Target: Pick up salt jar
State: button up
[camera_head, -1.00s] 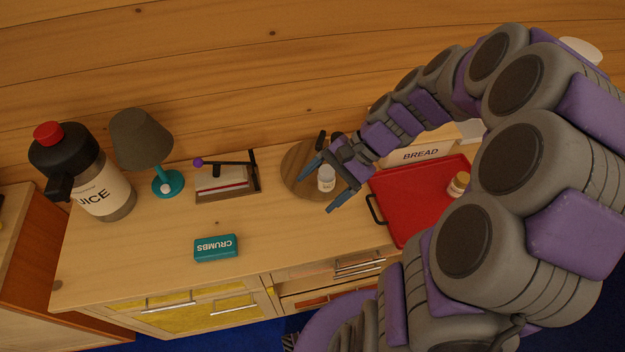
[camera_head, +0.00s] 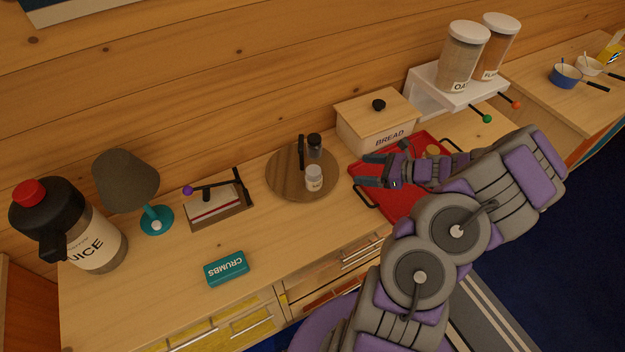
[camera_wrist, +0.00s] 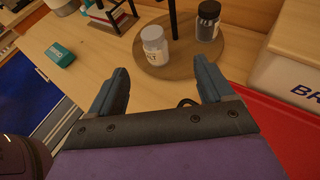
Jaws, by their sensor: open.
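The salt jar (camera_head: 314,178) is a small clear jar with a white lid and a pale label. It stands upright near the front edge of a round wooden board (camera_head: 284,186). In the wrist view the jar (camera_wrist: 154,46) stands beyond my fingertips, roughly between their lines. My gripper (camera_head: 364,171) is open and empty, to the right of the jar and apart from it, by the left end of the red tray. In the wrist view both blue fingers of my gripper (camera_wrist: 164,80) are spread with bare counter between them.
A dark-lidded jar (camera_head: 315,146) and a dark upright post (camera_head: 301,152) stand behind the salt jar on the board. The red tray (camera_head: 425,150) and bread box (camera_head: 372,122) lie right. The teal crumbs box (camera_head: 226,268) is front left. Counter between it and the board is clear.

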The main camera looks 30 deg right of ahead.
jog(key=b, duration=0.2)
send_near(316, 169)
jog(key=a+r+x, duration=0.1)
jog(key=x, duration=0.4)
jog(key=shift+w+f, duration=0.15)
jog(key=shift+f, duration=0.2)
jog(key=shift+w+d+f, duration=0.25)
jog(key=shift+d, duration=0.15)
jog(key=x, duration=0.3)
jog(key=b+x, duration=0.1)
jog(key=x, duration=0.1)
jog(key=shift+s+a+f, duration=0.15)
jog(key=shift+s+a, duration=0.15)
jog(key=shift+s, duration=0.15)
jog(key=shift+w+a, duration=0.15)
jog(key=shift+a, duration=0.25)
jog(key=shift+d, duration=0.55)
jog(key=shift+c, duration=0.9)
jog(key=shift+d+f, duration=0.1)
jog(key=shift+d, duration=0.15)
jog(key=c, duration=0.3)
jog(key=shift+a, duration=0.55)
jog(key=c, duration=0.5)
jog(key=shift+c, duration=0.8)
